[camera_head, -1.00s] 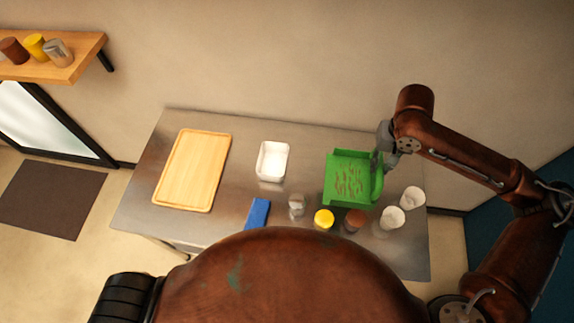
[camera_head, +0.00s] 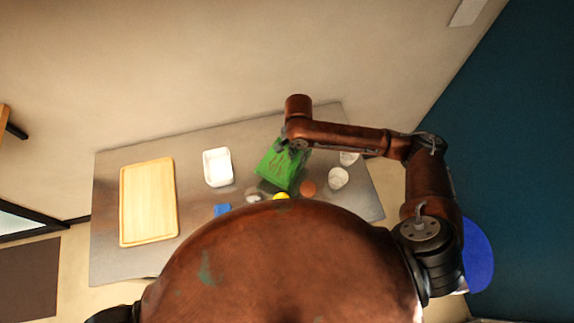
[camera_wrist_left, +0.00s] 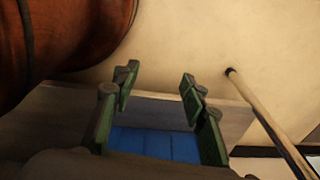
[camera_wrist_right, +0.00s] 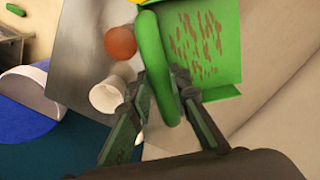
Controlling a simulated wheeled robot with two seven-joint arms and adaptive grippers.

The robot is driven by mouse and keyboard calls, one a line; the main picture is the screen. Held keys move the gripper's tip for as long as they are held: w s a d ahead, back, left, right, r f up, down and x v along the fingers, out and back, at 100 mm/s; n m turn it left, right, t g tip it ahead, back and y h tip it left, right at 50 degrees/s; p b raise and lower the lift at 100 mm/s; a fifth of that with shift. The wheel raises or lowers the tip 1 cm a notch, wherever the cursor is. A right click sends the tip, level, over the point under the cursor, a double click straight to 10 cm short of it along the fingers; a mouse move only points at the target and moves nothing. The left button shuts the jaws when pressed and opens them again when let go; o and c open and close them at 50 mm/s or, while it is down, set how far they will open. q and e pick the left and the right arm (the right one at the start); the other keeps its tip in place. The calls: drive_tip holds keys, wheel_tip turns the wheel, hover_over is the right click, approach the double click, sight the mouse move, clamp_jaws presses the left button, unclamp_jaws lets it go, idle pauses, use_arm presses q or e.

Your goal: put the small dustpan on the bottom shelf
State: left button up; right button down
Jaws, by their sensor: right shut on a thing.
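The green dustpan (camera_head: 281,166) is held over the right part of the metal table and looks tilted in the head view. My right gripper (camera_head: 294,143) is shut on its handle. In the right wrist view the dustpan (camera_wrist_right: 224,70) has several brown beans on its floor, and its curved handle passes between my fingers (camera_wrist_right: 165,100). My left gripper (camera_wrist_left: 160,95) is open and empty in the left wrist view, with a blue surface beyond it. Only the edge of a wooden wall shelf (camera_head: 4,118) shows at the far left. I cannot tell whether it is the bottom shelf.
The table (camera_head: 105,200) holds a wooden cutting board (camera_head: 148,203), a white dish (camera_head: 217,167), a blue item (camera_head: 222,210), jars and white cups (camera_head: 338,178). A round blue object (camera_head: 479,256) stands at the right. A pole (camera_wrist_left: 270,122) shows in the left wrist view.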

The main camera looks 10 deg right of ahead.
wheel_tip(320, 180, down, 3)
drive_tip(key=shift+f, duration=0.65)
wheel_tip(320, 180, down, 3)
drive_tip(key=shift+f, duration=0.25)
drive_tip(key=c, duration=1.8)
unclamp_jaws()
drive_tip(key=shift+c, duration=0.2)
use_arm(q)
drive_tip(key=shift+s+f, duration=0.1)
drive_tip(key=shift+s, duration=0.65)
use_arm(e)
drive_tip(key=shift+o, duration=0.2)
use_arm(q)
drive_tip(key=shift+f, duration=0.1)
